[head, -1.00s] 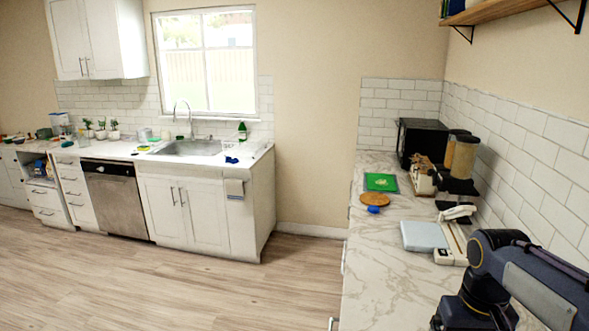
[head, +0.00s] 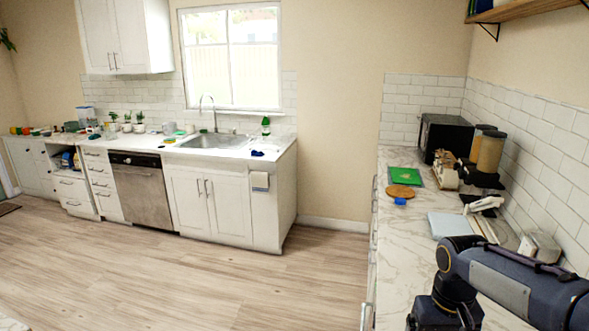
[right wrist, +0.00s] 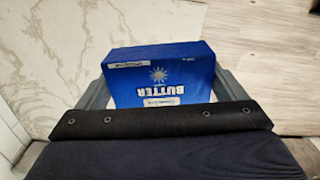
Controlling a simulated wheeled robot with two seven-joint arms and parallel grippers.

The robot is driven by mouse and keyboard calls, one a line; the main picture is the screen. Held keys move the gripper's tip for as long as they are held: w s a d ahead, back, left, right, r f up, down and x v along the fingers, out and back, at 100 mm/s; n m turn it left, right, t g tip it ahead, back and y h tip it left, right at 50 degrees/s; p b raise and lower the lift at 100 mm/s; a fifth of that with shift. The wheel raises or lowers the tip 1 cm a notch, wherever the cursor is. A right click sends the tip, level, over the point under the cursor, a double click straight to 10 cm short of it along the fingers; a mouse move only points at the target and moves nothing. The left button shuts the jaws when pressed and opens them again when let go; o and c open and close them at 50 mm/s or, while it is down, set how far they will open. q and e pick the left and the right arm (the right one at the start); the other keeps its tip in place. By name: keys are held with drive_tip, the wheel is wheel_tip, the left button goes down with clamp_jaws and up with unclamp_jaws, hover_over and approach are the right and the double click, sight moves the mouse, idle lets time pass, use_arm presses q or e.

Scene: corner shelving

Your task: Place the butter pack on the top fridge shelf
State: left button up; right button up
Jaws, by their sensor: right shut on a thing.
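The butter pack (right wrist: 170,73) is a blue box with "BUTTER" printed on it, seen in the right wrist view. My right gripper (right wrist: 165,88) is shut on it, with one grey finger on each side. Behind the pack, the right wrist view shows marble countertop at left and wood floor at right. In the head view my right arm reaches over the right counter, but its gripper and the pack are not visible there. My left gripper is not in view. No fridge or fridge shelf shows in any view.
The right counter (head: 400,255) holds a green board (head: 405,176), a round wooden board (head: 400,190), a white scale (head: 449,225) and a black microwave (head: 445,137). A sink counter (head: 285,147) stands across the room. The wood floor (head: 200,280) between is clear.

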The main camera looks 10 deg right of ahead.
drive_tip(key=w+a+f+n, duration=0.2)
drive_tip(key=w+a+f, duration=0.3)
drive_tip(key=a+f, duration=0.4)
drive_tip(key=w+a+f+n, duration=0.2)
drive_tip(key=w+a+f, duration=0.3)
drive_tip(key=a+f, duration=0.4)
wheel_tip(320, 180, down, 9)
drive_tip(key=b, duration=1)
drive_tip(key=shift+w+d+f, duration=0.15)
drive_tip(key=shift+w+d, duration=0.1)
drive_tip(key=shift+d, duration=0.05)
drive_tip(key=shift+a, duration=0.1)
